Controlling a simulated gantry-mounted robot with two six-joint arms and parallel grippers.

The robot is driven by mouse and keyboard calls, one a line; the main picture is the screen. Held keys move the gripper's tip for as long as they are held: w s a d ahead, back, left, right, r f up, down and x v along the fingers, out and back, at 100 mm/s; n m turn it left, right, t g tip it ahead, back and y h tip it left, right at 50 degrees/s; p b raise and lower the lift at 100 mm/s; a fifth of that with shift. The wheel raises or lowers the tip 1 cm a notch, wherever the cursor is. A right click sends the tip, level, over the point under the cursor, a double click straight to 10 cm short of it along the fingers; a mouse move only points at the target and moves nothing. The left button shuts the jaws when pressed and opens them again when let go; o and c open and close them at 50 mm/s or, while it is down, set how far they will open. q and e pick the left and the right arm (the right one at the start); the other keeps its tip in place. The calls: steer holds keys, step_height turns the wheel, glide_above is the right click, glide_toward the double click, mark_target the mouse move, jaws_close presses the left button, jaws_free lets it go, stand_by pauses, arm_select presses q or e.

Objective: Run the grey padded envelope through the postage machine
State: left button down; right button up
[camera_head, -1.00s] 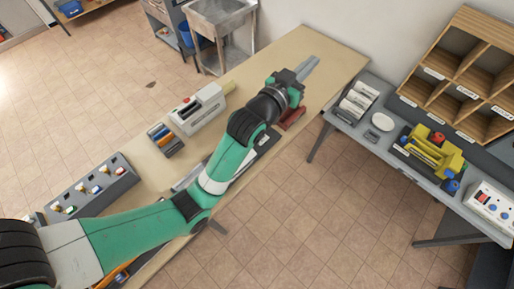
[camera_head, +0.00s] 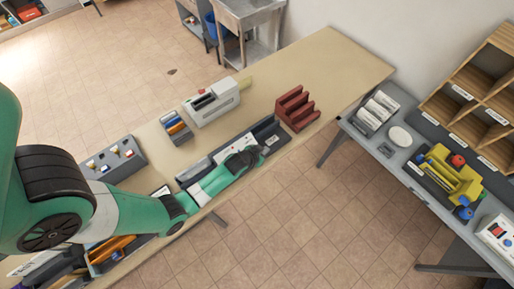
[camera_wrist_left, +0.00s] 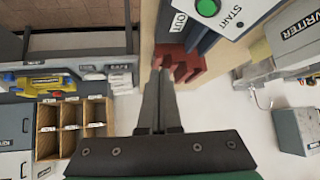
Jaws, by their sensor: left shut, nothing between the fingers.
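The postage machine is a long grey and white unit on the table, partly hidden under my left arm in the head view (camera_head: 268,133). Its white top with a green START button and an OUT label shows at the top of the left wrist view (camera_wrist_left: 228,14). My left gripper (camera_wrist_left: 160,72) is shut and empty, its fingers pointing towards a red slotted rack (camera_wrist_left: 183,66). In the head view my left wrist lies over the machine, near its rack end. I cannot pick out the grey padded envelope for certain. My right gripper is not in view.
The red rack (camera_head: 296,108) stands beyond the machine's far end. A white machine (camera_head: 212,102) and a small organiser (camera_head: 176,128) stand behind. A grey block with stamps (camera_head: 112,160) is at left. A side table (camera_head: 400,150) holds a yellow item (camera_head: 452,178).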

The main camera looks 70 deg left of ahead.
arm_select(q)
steer(key=shift+s+a+f, duration=0.3)
steer(key=shift+s+a, duration=0.1)
steer(key=shift+s, duration=0.25)
steer(key=shift+f, duration=0.1)
steer(key=a+f+b, duration=0.1)
steer(key=f+b, duration=0.1)
steer(key=a+f+b, duration=0.1)
steer(key=f+b, duration=0.1)
steer(key=s+a+f+b, duration=0.1)
steer(key=a+f+b, duration=0.1)
steer(key=shift+f, duration=0.1)
steer(key=shift+s+a+f+b, duration=0.2)
steer(key=shift+a+f+b, duration=0.25)
steer(key=shift+b, duration=0.15)
stand_by(1.3)
steer(key=shift+a+f+b, duration=0.15)
steer(key=shift+f+b, duration=0.15)
steer(key=shift+f, duration=0.05)
